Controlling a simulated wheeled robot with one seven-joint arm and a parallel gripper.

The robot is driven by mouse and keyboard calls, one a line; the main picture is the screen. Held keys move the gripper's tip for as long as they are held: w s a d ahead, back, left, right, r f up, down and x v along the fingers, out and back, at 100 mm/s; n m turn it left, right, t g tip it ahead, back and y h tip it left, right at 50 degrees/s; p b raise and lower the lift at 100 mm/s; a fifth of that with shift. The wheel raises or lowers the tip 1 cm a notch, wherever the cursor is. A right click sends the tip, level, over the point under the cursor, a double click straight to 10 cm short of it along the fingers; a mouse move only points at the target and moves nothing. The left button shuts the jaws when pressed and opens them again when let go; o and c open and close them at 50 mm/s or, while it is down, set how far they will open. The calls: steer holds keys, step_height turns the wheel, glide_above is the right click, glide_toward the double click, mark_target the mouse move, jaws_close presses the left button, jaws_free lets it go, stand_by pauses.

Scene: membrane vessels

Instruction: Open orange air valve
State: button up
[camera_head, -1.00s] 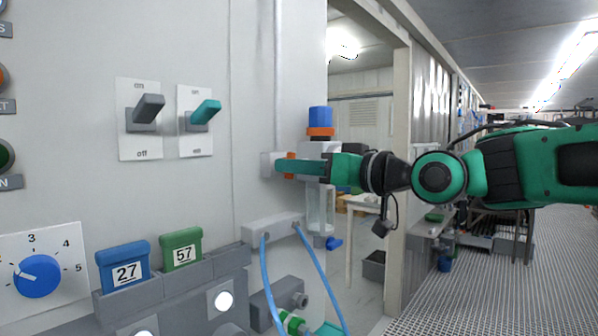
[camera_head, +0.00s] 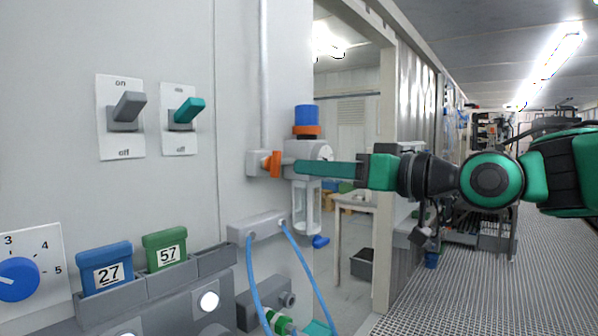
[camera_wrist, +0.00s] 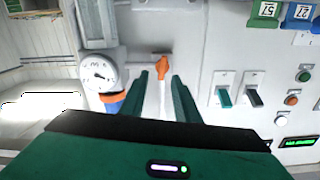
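The orange air valve (camera_head: 271,164) sits on a grey fitting on the wall panel, left of the regulator with the blue and orange cap. In the wrist view the orange valve handle (camera_wrist: 162,68) lies ahead of my gripper, in the gap between the two fingers. My gripper (camera_head: 298,167) reaches in from the right, its green fingers ending a little right of the valve. The wrist view shows my gripper (camera_wrist: 165,82) open, with its fingers apart and nothing between them at the tips. In the head view the fingers overlap each other.
The regulator (camera_head: 306,122) with its gauge (camera_wrist: 98,72) stands close beside the fingers. Two toggle switches (camera_head: 126,112) are to the left. Blue hoses (camera_head: 252,275) hang below from a grey block. A doorway opens behind the regulator; grated floor (camera_head: 460,290) lies right.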

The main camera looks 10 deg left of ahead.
steer(key=shift+v, duration=1.5)
steer(key=w+d+f+m+h, duration=0.1)
steer(key=d+f+m+h, duration=0.25)
steer(key=d+f, duration=0.5)
steer(key=w+d+f+m+t+h, duration=0.1)
steer(key=w+d+f+m+h, duration=0.1)
steer(key=d+f+h, duration=0.6)
steer(key=w+d+f+m+h, duration=0.1)
steer(key=d+f+m, duration=0.35)
steer(key=d, duration=0.75)
steer(key=s+d+f+m+g+h, duration=0.3)
steer(key=s+d+f+h, duration=0.1)
steer(key=s+d+f, duration=0.9)
steer(key=s+d+f+m+g, duration=0.2)
steer(key=s+d, duration=0.1)
steer(key=s, duration=0.4)
steer(key=s+d+f+m+g, duration=0.2)
steer(key=s+d+m+g, duration=0.1)
steer(key=s, duration=0.4)
steer(key=shift+d+f, duration=0.2)
steer(key=shift+d, duration=0.35)
